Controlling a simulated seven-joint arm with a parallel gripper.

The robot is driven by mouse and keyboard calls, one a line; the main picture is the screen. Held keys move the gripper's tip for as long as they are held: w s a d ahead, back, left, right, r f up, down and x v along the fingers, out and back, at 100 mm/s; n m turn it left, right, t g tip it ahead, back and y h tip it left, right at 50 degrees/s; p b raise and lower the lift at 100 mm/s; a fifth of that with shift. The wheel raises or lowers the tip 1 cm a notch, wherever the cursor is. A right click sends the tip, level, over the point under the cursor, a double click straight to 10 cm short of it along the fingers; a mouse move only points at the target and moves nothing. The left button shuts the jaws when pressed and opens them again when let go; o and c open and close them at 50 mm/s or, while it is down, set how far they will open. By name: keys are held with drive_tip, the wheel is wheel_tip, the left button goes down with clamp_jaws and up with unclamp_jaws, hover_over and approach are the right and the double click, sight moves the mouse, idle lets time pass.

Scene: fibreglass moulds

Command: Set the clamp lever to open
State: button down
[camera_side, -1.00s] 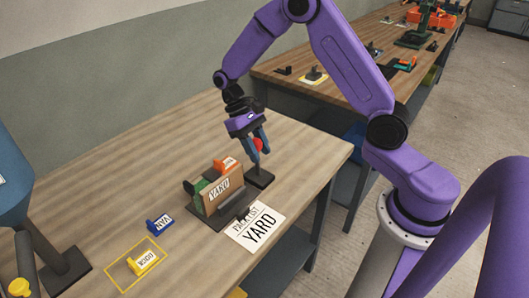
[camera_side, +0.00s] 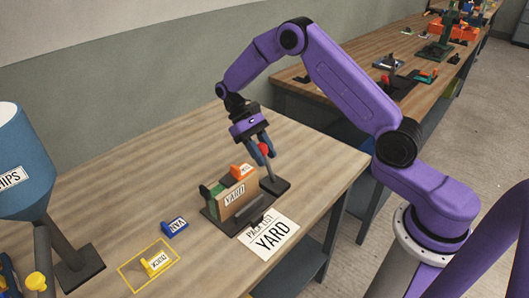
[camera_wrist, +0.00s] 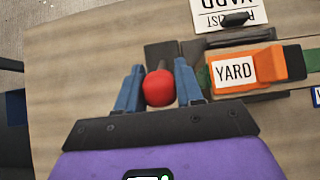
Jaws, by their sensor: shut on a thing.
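The clamp lever is a grey rod (camera_side: 271,170) with a red knob (camera_side: 264,150), rising from a dark base plate (camera_side: 276,187) beside the YARD fixture. The rod leans to the left in the side view. My gripper (camera_side: 266,156) is shut on the red knob, a blue finger on each side. In the wrist view the red knob (camera_wrist: 158,89) sits between the fingertips of my gripper (camera_wrist: 159,75), and the rod below it is mostly hidden. No open or closed marking for the lever is readable.
A dark fixture holds a brown YARD board (camera_side: 240,192), with an orange labelled block (camera_side: 242,171) near the lever. A YARD pick-list sheet (camera_side: 270,236) lies in front. A blue block (camera_side: 174,226) and a yellow block (camera_side: 156,262) stand left. The table behind the fixture is clear.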

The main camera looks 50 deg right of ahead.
drive_tip(key=shift+w, duration=0.2)
drive_tip(key=c, duration=0.8)
unclamp_jaws()
drive_tip(key=shift+s, duration=0.1)
drive_tip(key=v, duration=1.2)
